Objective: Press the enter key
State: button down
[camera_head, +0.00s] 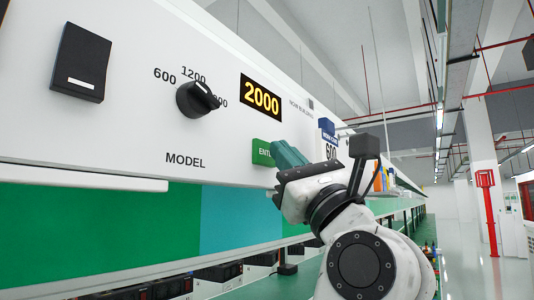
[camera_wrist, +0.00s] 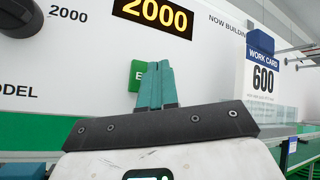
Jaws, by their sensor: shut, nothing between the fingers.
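The green enter key (camera_head: 263,152) is on the white panel below the display, and its right part is hidden by my gripper in the head view. In the wrist view only its left edge with an "E" (camera_wrist: 136,75) shows behind the fingers. My gripper (camera_head: 277,156) has teal fingers, shut and empty, pointing at the key. The fingertips (camera_wrist: 158,66) overlap the key in the wrist view; I cannot tell whether they touch it. The display (camera_head: 261,98) reads 2000 in yellow.
A black model knob (camera_head: 198,99) and a black rocker switch (camera_head: 81,62) are to the left on the panel. A work card (camera_wrist: 262,72) reading 600 stands right of my gripper. A white ledge (camera_head: 80,178) runs along the panel's lower left.

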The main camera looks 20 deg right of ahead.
jog(key=shift+w+a, duration=0.25)
jog(key=shift+w, duration=0.05)
dwell(0.5)
jog(key=shift+s+d, duration=0.1)
dwell(0.4)
jog(key=shift+s+d, duration=0.35)
jog(key=shift+s, duration=0.2)
jog(key=shift+s+d, duration=0.1)
jog(key=s+d, duration=0.1)
jog(key=s, duration=0.1)
jog(key=s+d, duration=0.1)
jog(key=s, duration=0.1)
jog(key=shift+d, duration=0.4)
jog(key=shift+w, duration=0.1)
dwell(0.7)
